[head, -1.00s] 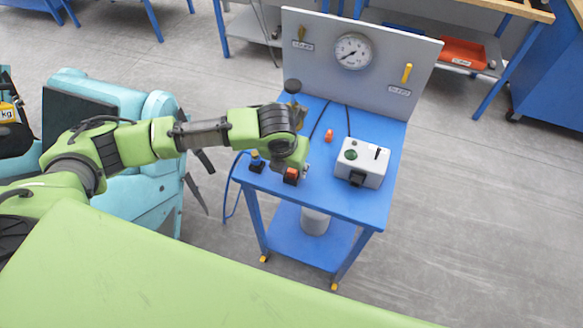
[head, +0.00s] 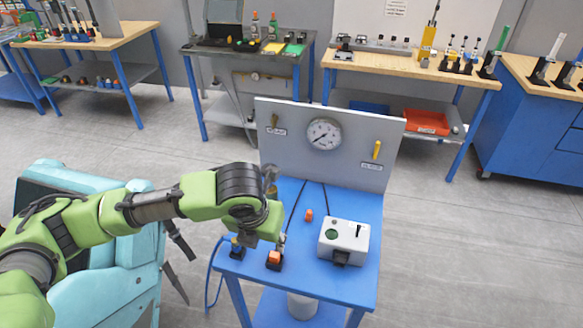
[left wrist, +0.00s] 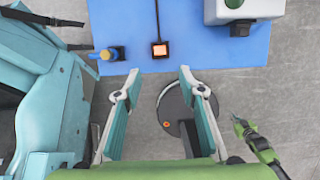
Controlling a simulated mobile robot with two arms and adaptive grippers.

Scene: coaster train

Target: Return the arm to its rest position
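My left arm (head: 150,203) reaches in from the left in the head view. Its wrist is bent down over the left side of the blue trolley table (head: 350,284). In the left wrist view my left gripper (left wrist: 158,82) is open, with teal fingers wide apart and nothing between them. Its fingertips appear just off the table's edge, near a small black block with an orange top (left wrist: 159,49). That block also shows beside the wrist in the head view (head: 274,257). In the head view the fingers are mostly hidden.
The table bears a grey box (head: 344,241), an orange piece (head: 309,215), a blue-and-yellow piece (head: 237,247) and an upright gauge panel (head: 345,155). A teal machine (head: 110,270) stands close on the left. Floor is open to the right; workbenches line the back.

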